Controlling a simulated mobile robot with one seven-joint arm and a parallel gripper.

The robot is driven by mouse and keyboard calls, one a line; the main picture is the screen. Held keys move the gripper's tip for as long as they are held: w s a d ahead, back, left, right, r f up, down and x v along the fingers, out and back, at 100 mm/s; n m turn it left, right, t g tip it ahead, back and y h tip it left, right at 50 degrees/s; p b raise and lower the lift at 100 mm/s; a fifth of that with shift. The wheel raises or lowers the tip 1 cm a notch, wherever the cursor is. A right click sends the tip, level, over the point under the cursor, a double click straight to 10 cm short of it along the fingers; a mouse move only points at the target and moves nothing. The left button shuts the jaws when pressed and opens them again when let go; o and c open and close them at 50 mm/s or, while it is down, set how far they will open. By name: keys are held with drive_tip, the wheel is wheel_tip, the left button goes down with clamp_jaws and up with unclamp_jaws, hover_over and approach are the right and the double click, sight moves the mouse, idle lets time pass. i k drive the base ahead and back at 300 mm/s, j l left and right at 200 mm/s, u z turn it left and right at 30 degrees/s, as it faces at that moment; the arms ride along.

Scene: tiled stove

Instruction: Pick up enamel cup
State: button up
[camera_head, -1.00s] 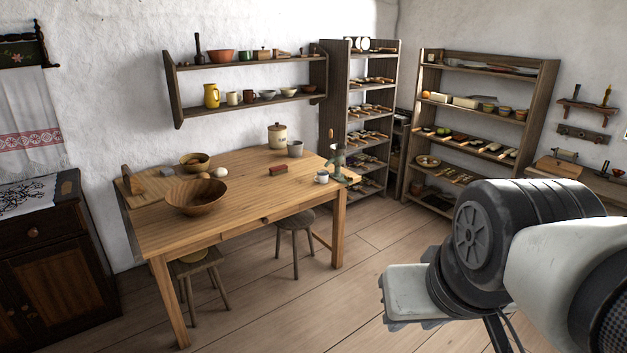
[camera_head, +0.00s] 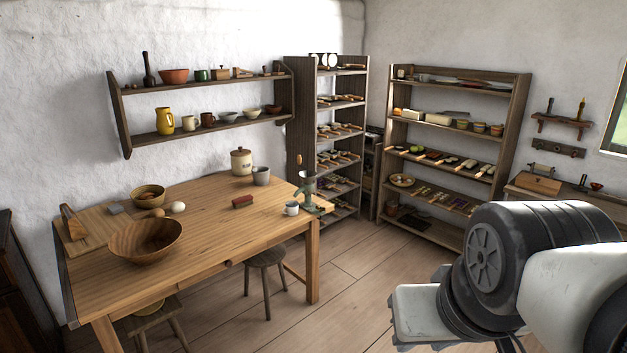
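A small white cup (camera_head: 291,208), which looks like the enamel cup, stands upright on the wooden table (camera_head: 215,240) near its right corner. It is next to a green hand-cranked grinder (camera_head: 310,195) clamped at the table edge. A larger grey mug (camera_head: 261,176) stands further back, beside a lidded cream crock (camera_head: 241,161). My arm fills the lower right of the view, well apart from the table and cup. My gripper's fingers do not show.
A wide wooden bowl (camera_head: 146,239), a smaller bowl (camera_head: 148,194) and a red-brown block (camera_head: 242,202) are on the table. Stools (camera_head: 266,261) stand by it. A wall shelf (camera_head: 205,122) hangs above, and tall shelves (camera_head: 455,140) stand behind. The floor (camera_head: 350,280) right of the table is clear.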

sight(290, 209)
drive_tip(key=i, duration=3.15)
drive_tip(key=i+l+u, duration=0.15)
drive_tip(key=i+u, duration=0.25)
drive_tip(key=i, duration=0.2)
